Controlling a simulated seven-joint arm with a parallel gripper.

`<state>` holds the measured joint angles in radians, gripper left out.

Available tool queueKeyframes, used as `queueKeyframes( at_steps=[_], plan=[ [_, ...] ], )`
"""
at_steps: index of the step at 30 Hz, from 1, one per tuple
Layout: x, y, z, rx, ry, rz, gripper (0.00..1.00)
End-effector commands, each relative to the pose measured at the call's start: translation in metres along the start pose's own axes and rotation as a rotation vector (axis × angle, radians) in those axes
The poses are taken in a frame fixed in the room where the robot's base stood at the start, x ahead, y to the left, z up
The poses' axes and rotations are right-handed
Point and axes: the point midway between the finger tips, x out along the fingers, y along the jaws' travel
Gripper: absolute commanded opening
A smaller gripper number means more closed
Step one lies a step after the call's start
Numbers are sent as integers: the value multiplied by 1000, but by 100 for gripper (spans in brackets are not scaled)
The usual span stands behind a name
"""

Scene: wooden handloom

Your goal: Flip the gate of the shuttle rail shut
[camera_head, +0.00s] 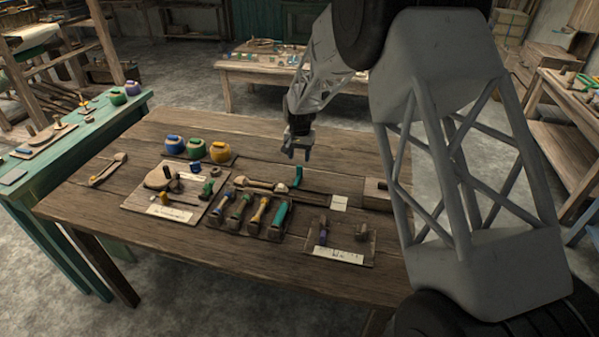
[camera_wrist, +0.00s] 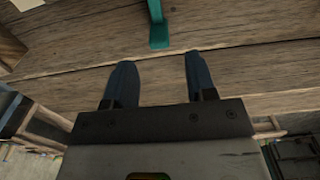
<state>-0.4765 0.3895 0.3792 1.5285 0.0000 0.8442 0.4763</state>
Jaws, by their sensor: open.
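The teal gate (camera_head: 297,177) stands upright at the shuttle rail (camera_head: 315,196) near the middle of the wooden table. In the wrist view a teal piece that looks like the gate (camera_wrist: 158,30) shows at the top, ahead of the gap between my fingers. My gripper (camera_head: 298,156) is above the table, behind the gate in the head view, and apart from it. Its two dark fingers (camera_wrist: 155,75) are spread with nothing between them. The rail itself is hard to make out in the wrist view.
A pale wooden piece (camera_head: 262,186) lies left of the gate. A rack of several coloured-handled tools (camera_head: 258,213) is in front. The table's far right is clear.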

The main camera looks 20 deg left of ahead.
Motion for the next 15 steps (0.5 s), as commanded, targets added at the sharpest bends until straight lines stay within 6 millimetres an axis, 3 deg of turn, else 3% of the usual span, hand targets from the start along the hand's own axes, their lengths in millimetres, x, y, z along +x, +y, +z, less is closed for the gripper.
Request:
queueKeyframes(
  at_steps=[8, 15],
  plan=[
    [4, 0, 0, 0, -1, 0, 51],
    [24, 0, 0, 0, -2, 1, 51]
  ],
)
